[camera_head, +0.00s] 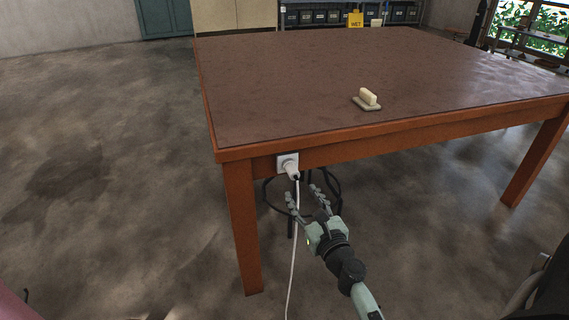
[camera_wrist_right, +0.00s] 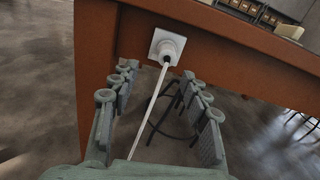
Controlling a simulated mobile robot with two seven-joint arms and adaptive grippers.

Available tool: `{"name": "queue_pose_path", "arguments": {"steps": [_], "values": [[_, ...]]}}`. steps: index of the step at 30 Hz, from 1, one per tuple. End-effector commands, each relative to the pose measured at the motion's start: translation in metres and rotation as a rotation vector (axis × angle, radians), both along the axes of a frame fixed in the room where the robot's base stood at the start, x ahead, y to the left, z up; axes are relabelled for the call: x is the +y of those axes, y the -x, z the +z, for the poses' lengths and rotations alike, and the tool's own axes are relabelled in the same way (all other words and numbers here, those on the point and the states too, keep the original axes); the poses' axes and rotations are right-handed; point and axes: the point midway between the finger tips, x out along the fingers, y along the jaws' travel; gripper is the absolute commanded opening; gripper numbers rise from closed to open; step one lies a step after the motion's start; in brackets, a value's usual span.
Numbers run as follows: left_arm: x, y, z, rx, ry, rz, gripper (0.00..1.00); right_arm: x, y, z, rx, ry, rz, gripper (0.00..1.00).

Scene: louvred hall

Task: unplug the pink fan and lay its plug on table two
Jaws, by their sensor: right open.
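The white plug (camera_head: 292,172) sits in a white wall-type socket (camera_head: 283,159) on the front apron of the brown-topped table (camera_head: 300,90), near its left leg. A white cord (camera_head: 294,240) hangs from the plug to the floor. In the right wrist view the plug (camera_wrist_right: 168,50) and socket are ahead, beyond the fingertips. My right gripper (camera_head: 304,194) is open just below and in front of the plug, with the cord running between its fingers. It also shows in the right wrist view (camera_wrist_right: 155,82). The fan is not in view, and neither is my left gripper.
A pale block-handled tool (camera_head: 367,99) lies on the tabletop, which is otherwise mostly bare. A dark stool (camera_head: 330,190) stands under the table behind my gripper. A shelf with dark bins (camera_head: 320,16) and a yellow sign (camera_head: 355,20) are at the back. The floor at left is clear.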

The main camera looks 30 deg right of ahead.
Motion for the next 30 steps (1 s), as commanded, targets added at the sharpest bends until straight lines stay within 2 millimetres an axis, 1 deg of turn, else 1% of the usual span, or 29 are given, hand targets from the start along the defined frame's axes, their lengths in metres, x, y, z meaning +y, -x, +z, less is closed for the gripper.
{"name": "queue_pose_path", "arguments": {"steps": [1,3,7,13,18,24,30], "values": [[0.0,0.0,0.001,-0.001,0.0,-0.001,0.4,-0.006,0.0,0.001,-0.013,-0.048,-0.022,0.47],[-0.001,0.0,0.002,-0.003,0.0,-0.001,0.4,-0.01,-0.001,0.001,-0.023,-0.081,-0.037,0.47],[-0.001,0.001,0.002,-0.001,0.002,-0.002,0.4,-0.012,-0.01,0.002,-0.024,-0.084,-0.036,0.47],[0.0,0.01,-0.015,0.022,0.005,-0.002,0.4,-0.017,-0.036,0.003,-0.024,-0.08,-0.034,0.47],[-0.001,0.011,-0.022,0.026,0.009,-0.003,0.4,-0.023,-0.059,0.002,-0.024,-0.078,-0.034,0.47],[-0.001,0.007,-0.021,0.018,0.01,-0.004,0.4,-0.028,-0.082,0.001,-0.022,-0.078,-0.033,0.47],[-0.001,0.006,-0.02,0.017,0.009,-0.003,0.4,-0.031,-0.094,0.001,-0.022,-0.077,-0.033,0.47]]}}
